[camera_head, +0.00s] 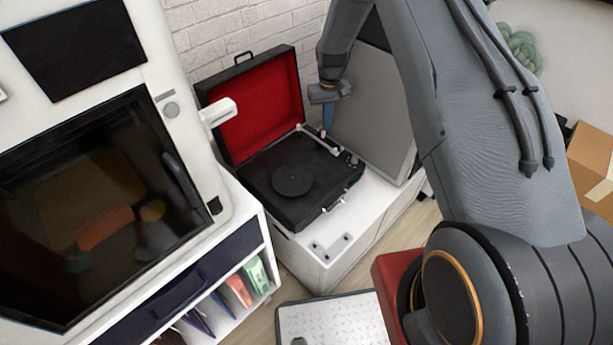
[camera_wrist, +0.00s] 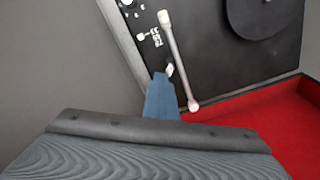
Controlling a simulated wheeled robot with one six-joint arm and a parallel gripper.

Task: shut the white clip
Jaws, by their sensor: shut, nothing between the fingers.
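The white clip (camera_wrist: 169,70) is a small tilted piece beside the pale tonearm (camera_wrist: 177,55) of the record player in the wrist view. I cannot tell whether it is open or shut. My gripper (camera_wrist: 160,76) has its blue fingers together and empty, with the tips right next to the clip; I cannot tell if they touch. In the head view my gripper (camera_head: 327,130) points down over the back right of the black record player (camera_head: 265,182), by the tonearm (camera_head: 318,138). The clip is too small to make out clearly there.
The record player's red-lined lid (camera_head: 255,110) stands open behind the deck. A grey panel (camera_head: 372,115) stands close on the right of my gripper. The white cabinet (camera_head: 310,262) carries the player. A large white machine (camera_head: 185,80) with a dark window stands on the left.

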